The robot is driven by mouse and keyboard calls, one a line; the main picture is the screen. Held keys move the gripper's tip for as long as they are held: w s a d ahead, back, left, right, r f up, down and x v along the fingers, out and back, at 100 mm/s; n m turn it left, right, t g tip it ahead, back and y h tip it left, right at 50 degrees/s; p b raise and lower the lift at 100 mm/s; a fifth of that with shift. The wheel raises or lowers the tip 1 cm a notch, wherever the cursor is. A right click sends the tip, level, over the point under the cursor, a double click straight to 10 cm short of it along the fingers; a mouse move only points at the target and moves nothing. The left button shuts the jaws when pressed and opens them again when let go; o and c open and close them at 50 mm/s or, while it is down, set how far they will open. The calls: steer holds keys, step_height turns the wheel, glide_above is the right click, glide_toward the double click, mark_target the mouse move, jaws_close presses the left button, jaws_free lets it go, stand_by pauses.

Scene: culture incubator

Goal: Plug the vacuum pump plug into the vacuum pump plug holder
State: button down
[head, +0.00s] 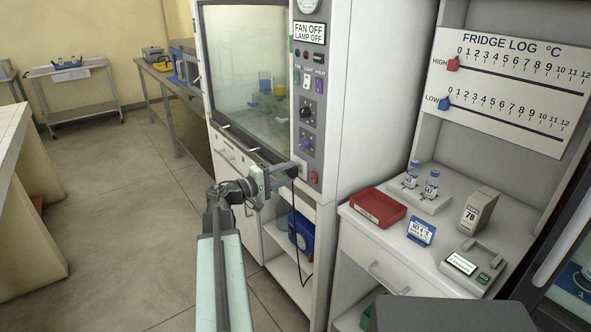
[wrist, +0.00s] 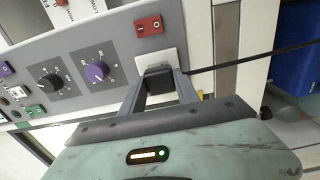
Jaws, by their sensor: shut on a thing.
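My gripper (wrist: 160,88) is shut on the dark vacuum pump plug (wrist: 158,73) in the wrist view. A black cable (wrist: 250,60) runs from the plug off to the right. The plug overlaps the pale square plate (wrist: 172,56), which looks like the plug holder, on the grey control panel. I cannot tell whether the plug is seated in it or just in front. In the head view my gripper (head: 284,168) reaches the lower part of the cabinet's panel, and the plug is hard to make out there.
A red rocker switch (wrist: 149,26) sits beside the plate, with a purple knob (wrist: 96,71) and a black knob (wrist: 51,81) further left. A blue box-like device (head: 300,231) stands on the shelf below. A counter with a red tray (head: 378,207) is to the right.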

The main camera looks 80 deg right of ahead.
mark_target(289, 172)
steer(key=shift+v, duration=2.25)
steer(key=shift+s, duration=0.15)
